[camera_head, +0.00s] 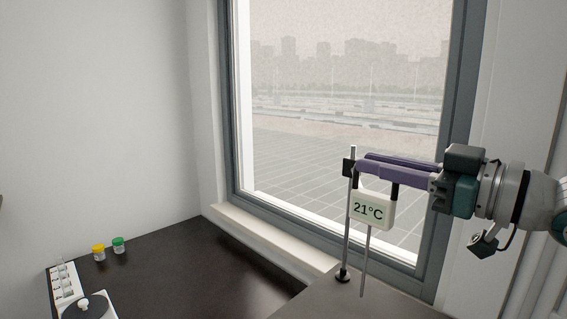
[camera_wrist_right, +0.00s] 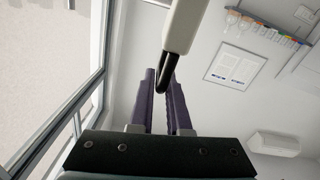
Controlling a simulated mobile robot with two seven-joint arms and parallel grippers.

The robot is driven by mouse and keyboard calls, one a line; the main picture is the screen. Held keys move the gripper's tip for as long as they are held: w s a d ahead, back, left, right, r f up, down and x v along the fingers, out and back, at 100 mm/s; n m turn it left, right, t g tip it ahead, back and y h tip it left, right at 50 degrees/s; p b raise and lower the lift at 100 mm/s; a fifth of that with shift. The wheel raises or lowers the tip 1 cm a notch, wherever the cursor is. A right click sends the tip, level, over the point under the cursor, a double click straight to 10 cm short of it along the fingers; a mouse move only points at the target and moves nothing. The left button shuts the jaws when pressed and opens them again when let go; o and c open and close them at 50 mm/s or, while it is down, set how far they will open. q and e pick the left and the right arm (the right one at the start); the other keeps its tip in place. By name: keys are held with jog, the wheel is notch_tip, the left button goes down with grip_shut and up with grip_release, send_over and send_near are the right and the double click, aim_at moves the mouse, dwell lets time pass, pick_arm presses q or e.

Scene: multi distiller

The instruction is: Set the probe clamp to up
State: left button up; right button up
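The probe clamp's black block (camera_head: 348,168) sits near the top of a thin upright metal rod (camera_head: 348,225). A white display (camera_head: 373,209) reading 21°C hangs beside the rod on two black posts, with a thin probe below it. My right gripper (camera_head: 368,164) reaches in from the right, its two long purple fingers level at the tops of the posts. In the right wrist view, the fingers (camera_wrist_right: 164,80) are close together, with a black bar (camera_wrist_right: 150,70) and a white housing (camera_wrist_right: 184,25) at their tips. Whether they grip the bar is unclear. My left gripper is out of view.
The rod stands on a grey ledge (camera_head: 385,302) before a large window (camera_head: 350,100). A dark bench (camera_head: 190,270) lies to the left, with a yellow-capped jar (camera_head: 98,252), a green-capped jar (camera_head: 118,245) and a white rack (camera_head: 64,285). The bench's middle is clear.

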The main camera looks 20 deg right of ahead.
jog(key=o, duration=0.4)
jog(key=shift+d+r, duration=0.1)
jog(key=shift+s, duration=0.15)
jog(key=p+v, duration=0.1)
jog(key=v, duration=0.8)
jog(key=shift+s, duration=0.25)
jog(key=shift+d, duration=0.15)
